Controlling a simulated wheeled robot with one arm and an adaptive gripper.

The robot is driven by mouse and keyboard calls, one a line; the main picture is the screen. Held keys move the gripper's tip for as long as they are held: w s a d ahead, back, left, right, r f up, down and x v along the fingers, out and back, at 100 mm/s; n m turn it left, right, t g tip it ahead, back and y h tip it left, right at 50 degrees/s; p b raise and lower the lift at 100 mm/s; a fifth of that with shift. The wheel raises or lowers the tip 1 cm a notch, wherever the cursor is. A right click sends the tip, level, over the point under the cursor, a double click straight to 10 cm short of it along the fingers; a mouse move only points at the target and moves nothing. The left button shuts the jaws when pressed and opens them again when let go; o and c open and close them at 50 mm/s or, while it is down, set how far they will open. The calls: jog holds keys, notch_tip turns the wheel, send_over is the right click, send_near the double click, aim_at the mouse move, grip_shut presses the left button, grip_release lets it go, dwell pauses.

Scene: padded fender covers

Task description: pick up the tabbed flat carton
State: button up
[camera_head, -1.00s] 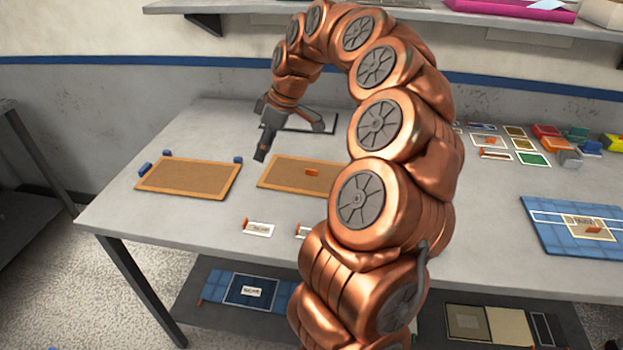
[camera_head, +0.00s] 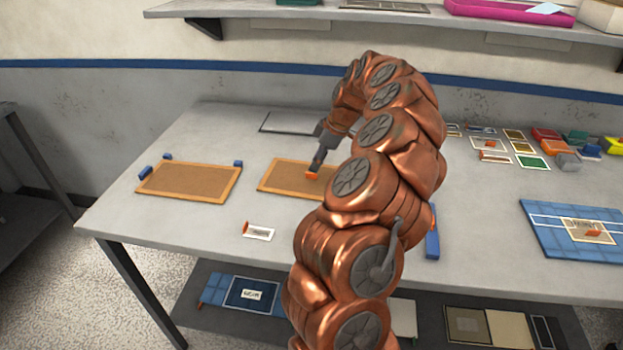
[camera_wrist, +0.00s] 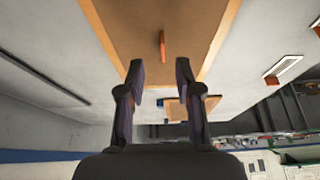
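A flat brown panel with a lighter orange-tan border (camera_head: 272,178) lies on the table, partly hidden by my arm. A small upright orange tab (camera_head: 312,175) stands on it; this looks like the tabbed flat carton. The wrist view shows the brown panel (camera_wrist: 118,25) with the tab (camera_wrist: 162,45) near its middle line. My gripper (camera_head: 317,163) is just over the panel, close to the tab. In the wrist view my gripper (camera_wrist: 161,75) is open, its two fingers apart with nothing between them, and the tab shows beyond the gap.
A similar brown panel (camera_head: 188,181) lies to the left, with small blue blocks around it. A small white card with an orange tab (camera_head: 259,232) lies in front. A blue padded cover (camera_head: 540,228) and several small coloured items are at right. A shelf (camera_head: 400,13) hangs above.

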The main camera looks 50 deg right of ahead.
aim_at(311, 177)
jog(key=shift+p+x, duration=0.7)
jog(key=shift+x, duration=1.4)
jog(key=shift+s, duration=0.2)
grip_shut()
